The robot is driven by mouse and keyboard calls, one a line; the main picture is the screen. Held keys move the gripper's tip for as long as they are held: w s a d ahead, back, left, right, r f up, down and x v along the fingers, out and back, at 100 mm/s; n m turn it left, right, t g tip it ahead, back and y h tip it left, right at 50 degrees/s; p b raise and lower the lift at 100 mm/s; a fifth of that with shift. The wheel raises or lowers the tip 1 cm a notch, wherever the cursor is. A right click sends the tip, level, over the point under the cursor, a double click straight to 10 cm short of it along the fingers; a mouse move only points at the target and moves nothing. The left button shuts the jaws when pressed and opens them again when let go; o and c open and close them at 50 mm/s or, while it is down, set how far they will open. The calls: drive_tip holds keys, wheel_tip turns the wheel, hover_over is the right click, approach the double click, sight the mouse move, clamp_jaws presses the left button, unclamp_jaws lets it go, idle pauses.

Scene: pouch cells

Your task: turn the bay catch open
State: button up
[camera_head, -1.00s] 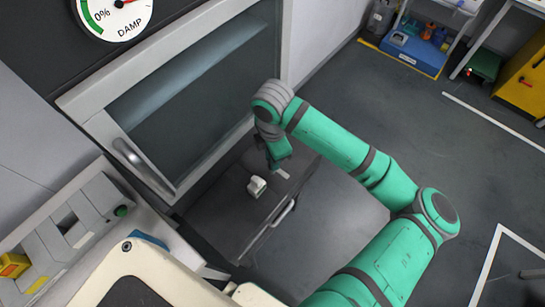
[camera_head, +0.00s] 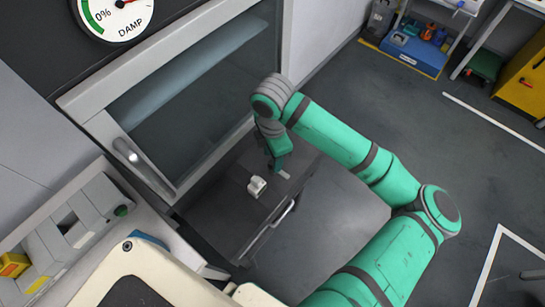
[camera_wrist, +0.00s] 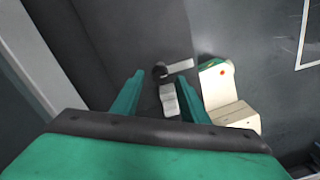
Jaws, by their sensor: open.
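The bay catch appears in the wrist view as a pale lever (camera_wrist: 179,66) on a dark pivot, with a grey block (camera_wrist: 169,100) just below it. In the head view, a small pale strip (camera_head: 284,174) beside my gripper may be the lever. My gripper (camera_wrist: 160,76) is open, with one finger on each side of the pivot and grey block. I cannot tell whether the fingers touch them. In the head view my gripper (camera_head: 277,165) points down over the dark bay top; the wrist hides part of the spot.
A bar handle (camera_head: 283,213) is on the bay's front edge. A glazed door (camera_head: 190,95) stands behind. Open floor lies right.

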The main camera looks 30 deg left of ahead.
wheel_tip(320, 180, up, 9)
drive_tip(key=shift+r, duration=0.15)
drive_tip(key=shift+s, duration=0.1)
idle(0.7)
